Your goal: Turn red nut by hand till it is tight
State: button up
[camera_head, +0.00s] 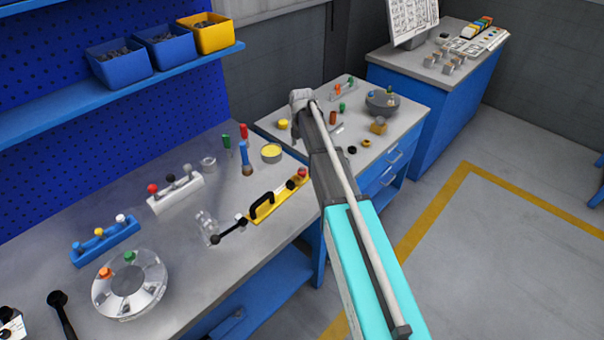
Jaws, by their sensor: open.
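A round metal flanged shell (130,300) lies on the near bench at the lower left. An orange nut-like piece (105,273) and a green one (129,257) sit on its top. A red knob-like piece (153,188) stands at the left end of a white rack (176,199), beside darker pieces. I cannot tell from this view whether it is a nut. A second round grey flanged piece (382,104) is on the far bench, with small coloured pieces on it. My arm reaches from the lower right toward the far bench. My gripper's fingers do not show.
A blue rack (106,243), a clear object (206,227), a yellow tool with a black handle (270,203) and a yellow-topped tin (271,153) stand on the near bench. Bins (122,68) line the shelf at the back. Floor to the right is clear.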

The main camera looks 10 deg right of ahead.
aim_at(302, 170)
jog(key=shift+f+b, duration=5.4)
jog(key=shift+f, duration=0.35)
jog(key=c, duration=1.2)
jog(key=shift+o, duration=0.2)
jog(key=shift+m, duration=2.9)
